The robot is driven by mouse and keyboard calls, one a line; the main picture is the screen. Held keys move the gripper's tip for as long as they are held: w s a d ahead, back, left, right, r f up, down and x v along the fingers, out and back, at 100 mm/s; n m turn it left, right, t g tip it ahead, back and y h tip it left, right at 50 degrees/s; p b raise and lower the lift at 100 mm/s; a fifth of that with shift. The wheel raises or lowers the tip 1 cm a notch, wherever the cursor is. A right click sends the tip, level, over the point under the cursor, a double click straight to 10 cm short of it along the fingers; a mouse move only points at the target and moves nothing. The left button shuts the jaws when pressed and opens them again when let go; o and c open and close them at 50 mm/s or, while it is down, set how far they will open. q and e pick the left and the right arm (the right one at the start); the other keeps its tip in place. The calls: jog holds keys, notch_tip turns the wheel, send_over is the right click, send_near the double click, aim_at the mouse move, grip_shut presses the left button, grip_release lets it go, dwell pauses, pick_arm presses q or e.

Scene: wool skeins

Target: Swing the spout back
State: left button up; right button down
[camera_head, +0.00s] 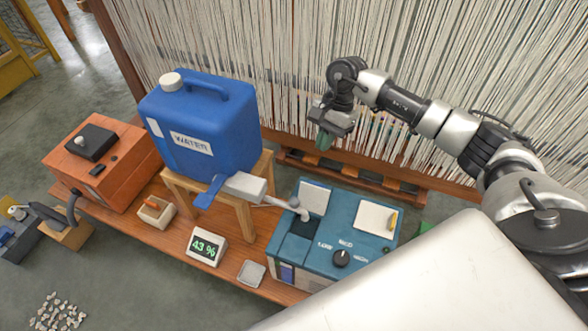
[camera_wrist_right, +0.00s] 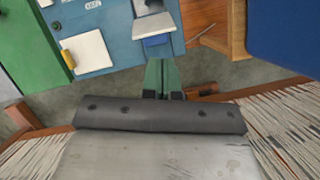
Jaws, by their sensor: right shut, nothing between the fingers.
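A blue water can (camera_head: 205,125) stands on a wooden stand. A light grey block (camera_head: 243,186) with a blue lever (camera_head: 209,192) sits at its lower front. From the block a thin grey spout (camera_head: 283,203) reaches right, its end over the left part of a teal machine (camera_head: 345,225), by a dark opening (camera_head: 294,247). My right gripper (camera_head: 323,139) is shut and empty, in front of the loom, behind and above the machine, apart from the spout. Its green fingertips show in the right wrist view (camera_wrist_right: 161,78), with the machine (camera_wrist_right: 115,22) beyond. My left gripper is not in view.
An orange box (camera_head: 105,175) stands left of the can. A small display (camera_head: 207,247) reading 43 %, a wooden tray (camera_head: 156,211) and a grey dish (camera_head: 251,273) lie on the low wooden bench (camera_head: 185,262). Loom threads (camera_head: 440,60) hang close behind my right gripper.

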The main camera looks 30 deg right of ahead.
aim_at(282, 203)
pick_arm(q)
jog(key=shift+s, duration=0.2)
pick_arm(e)
jog(key=shift+s, duration=0.2)
jog(key=b+x, duration=0.1)
jog(key=x, duration=0.9)
jog(key=shift+a+f, duration=0.1)
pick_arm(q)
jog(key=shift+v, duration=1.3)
pick_arm(e)
jog(key=shift+s+a, duration=0.25)
jog(key=shift+a, duration=0.35)
jog(key=shift+s+a, duration=0.25)
jog(key=shift+a, duration=0.35)
jog(key=shift+s+a, duration=0.3)
jog(key=shift+a, duration=0.3)
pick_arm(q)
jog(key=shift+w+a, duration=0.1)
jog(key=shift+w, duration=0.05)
